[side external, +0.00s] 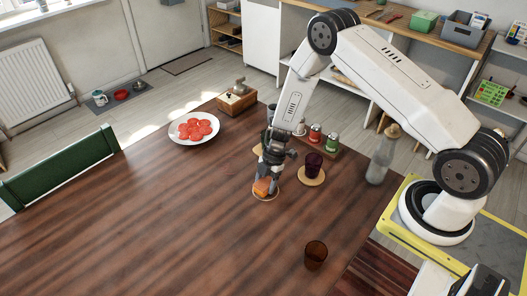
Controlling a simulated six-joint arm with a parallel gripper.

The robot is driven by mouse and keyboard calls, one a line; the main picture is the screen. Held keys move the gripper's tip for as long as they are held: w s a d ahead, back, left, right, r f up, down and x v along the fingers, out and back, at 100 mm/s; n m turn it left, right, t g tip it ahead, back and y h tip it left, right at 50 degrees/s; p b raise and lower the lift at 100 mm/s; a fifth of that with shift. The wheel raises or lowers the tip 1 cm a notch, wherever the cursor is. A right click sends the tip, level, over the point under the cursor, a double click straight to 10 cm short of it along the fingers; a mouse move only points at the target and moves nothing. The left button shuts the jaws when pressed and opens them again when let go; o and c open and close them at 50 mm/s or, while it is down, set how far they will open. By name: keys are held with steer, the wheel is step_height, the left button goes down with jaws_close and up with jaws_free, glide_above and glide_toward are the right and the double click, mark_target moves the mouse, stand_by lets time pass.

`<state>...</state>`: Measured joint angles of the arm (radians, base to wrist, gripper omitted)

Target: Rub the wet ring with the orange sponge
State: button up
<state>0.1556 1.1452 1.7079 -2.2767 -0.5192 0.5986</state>
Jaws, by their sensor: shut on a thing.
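My gripper (267,174) points down over the wooden table and is shut on the orange sponge (262,187). The sponge is at or just above a round tan coaster (272,194); I cannot tell if they touch. I cannot make out the wet ring in this view. It may be too faint, or hidden by the gripper and sponge.
A dark purple glass (314,164) on a coaster (312,180) stands just right of the gripper. An amber glass (315,255) stands near the front. A clear bottle (382,157) is at right, a plate of red slices (181,136) at back left. The table's left is clear.

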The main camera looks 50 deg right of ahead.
steer(key=shift+a, duration=2)
steer(key=shift+d, duration=3.7)
steer(key=shift+s, duration=0.35)
steer(key=shift+s+a, duration=0.1)
steer(key=shift+a, duration=3.55)
steer(key=shift+d, duration=3.65)
glide_toward(256, 200)
steer(key=shift+d+r, duration=0.3)
steer(key=shift+d, duration=0.5)
steer(key=shift+d+r, duration=0.35)
steer(key=shift+d, duration=0.45)
steer(key=shift+d+r, duration=0.3)
steer(key=shift+d, duration=0.5)
